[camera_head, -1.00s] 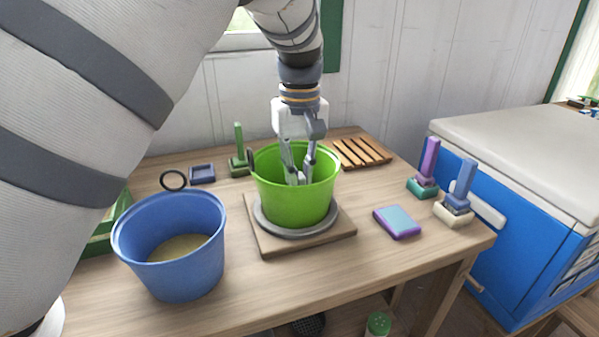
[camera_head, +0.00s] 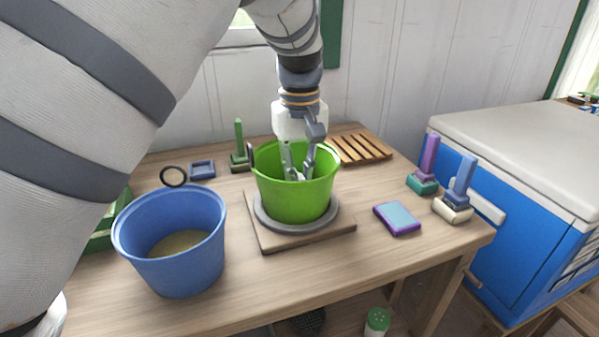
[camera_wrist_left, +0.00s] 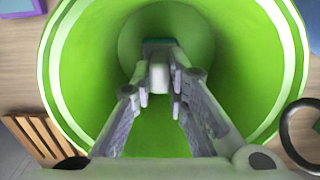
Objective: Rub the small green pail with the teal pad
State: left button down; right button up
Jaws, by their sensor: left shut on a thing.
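The small green pail (camera_head: 297,203) stands upright on a grey disc and wooden board (camera_head: 262,237) in the middle of the table. My left gripper (camera_head: 299,172) reaches down inside it from above. In the left wrist view the gripper (camera_wrist_left: 160,100) is shut on a pale handle (camera_wrist_left: 159,76), deep in the pail (camera_wrist_left: 75,60). A teal edge, likely the teal pad (camera_wrist_left: 157,43), shows beyond the handle near the pail's inside. Whether the pad touches the wall or bottom, I cannot tell. My right gripper is not in view.
A blue bucket (camera_head: 172,262) with tan contents stands at left. A purple-edged pad (camera_head: 398,218) and two upright-handled tools (camera_head: 425,178) (camera_head: 458,195) are at right. A slatted rack (camera_head: 362,149), green-handled tool (camera_head: 239,150) and black ring (camera_head: 173,176) lie behind.

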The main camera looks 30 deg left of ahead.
pick_arm(q)
jog(key=shift+s+a+f, duration=0.1)
jog(key=shift+s+a, duration=0.45)
jog(key=shift+s, duration=0.05)
jog(key=shift+w+d+f, duration=0.15)
jog(key=shift+w+d, duration=0.45)
jog(key=shift+w, duration=0.1)
jog(key=shift+s, duration=0.1)
jog(key=shift+s+a+r, duration=0.3)
jog(key=shift+s, duration=0.05)
jog(key=shift+s+a, duration=0.2)
jog(key=shift+s, duration=0.1)
jog(key=shift+a+f, duration=0.1)
jog(key=shift+f, duration=0.05)
